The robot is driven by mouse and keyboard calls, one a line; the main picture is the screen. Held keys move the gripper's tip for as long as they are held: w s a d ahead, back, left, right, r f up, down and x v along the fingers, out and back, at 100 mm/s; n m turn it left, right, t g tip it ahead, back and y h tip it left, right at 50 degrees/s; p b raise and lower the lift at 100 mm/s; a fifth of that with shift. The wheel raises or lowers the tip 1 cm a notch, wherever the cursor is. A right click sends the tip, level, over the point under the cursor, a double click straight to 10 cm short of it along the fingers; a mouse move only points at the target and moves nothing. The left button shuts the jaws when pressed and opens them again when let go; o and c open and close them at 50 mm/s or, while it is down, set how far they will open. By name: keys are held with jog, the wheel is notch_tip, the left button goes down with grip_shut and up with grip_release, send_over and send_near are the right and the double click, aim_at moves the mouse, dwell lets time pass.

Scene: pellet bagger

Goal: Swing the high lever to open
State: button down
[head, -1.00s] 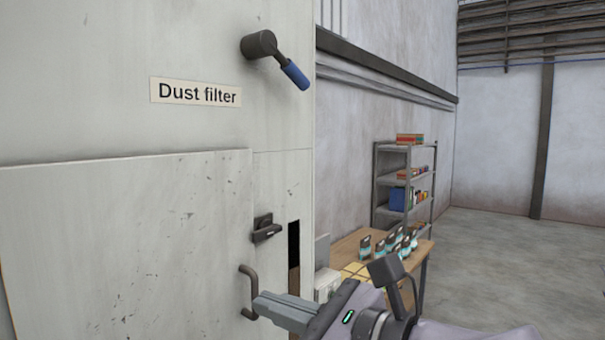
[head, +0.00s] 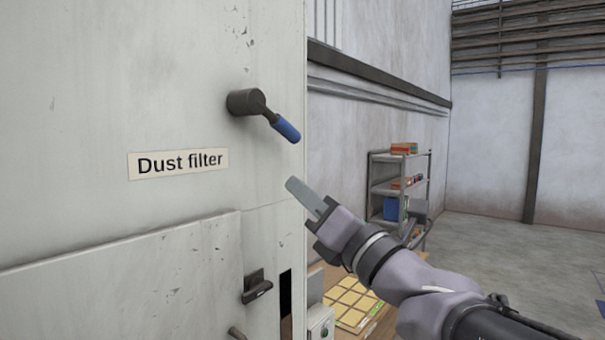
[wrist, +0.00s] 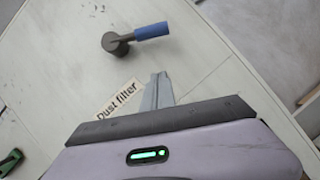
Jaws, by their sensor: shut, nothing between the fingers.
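The high lever (head: 264,114) is on the upper part of the pale cabinet, above and right of the "Dust filter" label (head: 178,163). It has a dark round hub and a blue grip (head: 286,129) that slants down to the right. In the wrist view the lever (wrist: 118,42) lies beyond the fingertips, its blue grip (wrist: 152,31) pointing right in that picture. My gripper (head: 292,184) is shut and empty. In the head view its tips are below the blue grip, with a visible gap between them.
A lower black latch handle (head: 256,287) and a door pull (head: 237,333) are on the cabinet front below. A table with yellow squares (head: 350,303) and a grey shelf rack (head: 400,190) stand behind my arm. Open floor (head: 500,245) lies at right.

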aim_at(269, 121)
jog(key=p+x, duration=0.2)
jog(key=x, duration=0.6)
jog(key=d+r+p, duration=0.1)
jog(key=w+d+r, duration=0.1)
jog(key=r, duration=0.1)
jog(key=shift+p, duration=0.35)
jog(key=shift+d+r, duration=0.15)
